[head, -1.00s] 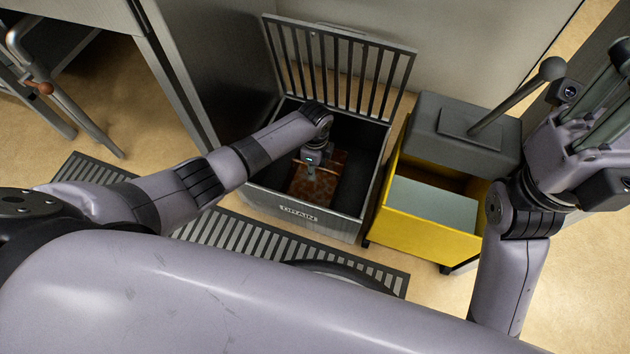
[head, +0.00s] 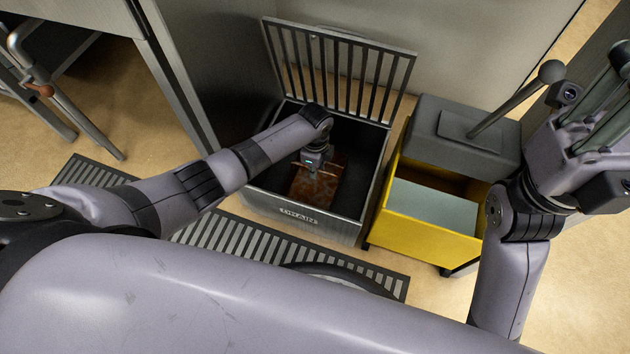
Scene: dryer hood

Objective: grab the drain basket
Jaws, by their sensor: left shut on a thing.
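The drain box (head: 298,213), a dark metal box with a DRAIN label on its front, stands on the floor in the middle of the head view. Its slatted lid (head: 338,68) is tipped open at the back. A rusty brown drain basket (head: 327,187) sits low inside. My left gripper (head: 313,171) reaches down into the box from the left and is shut on the basket; its fingertips are small and partly hidden. My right gripper (head: 597,118) is raised at the right edge, away from the box, and partly cut off by the frame.
A yellow bin (head: 410,232) with a grey top and a lever (head: 517,98) stands just right of the box. A slatted floor grate (head: 240,238) runs along the front. A grey cabinet side is close at the left, a wall behind.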

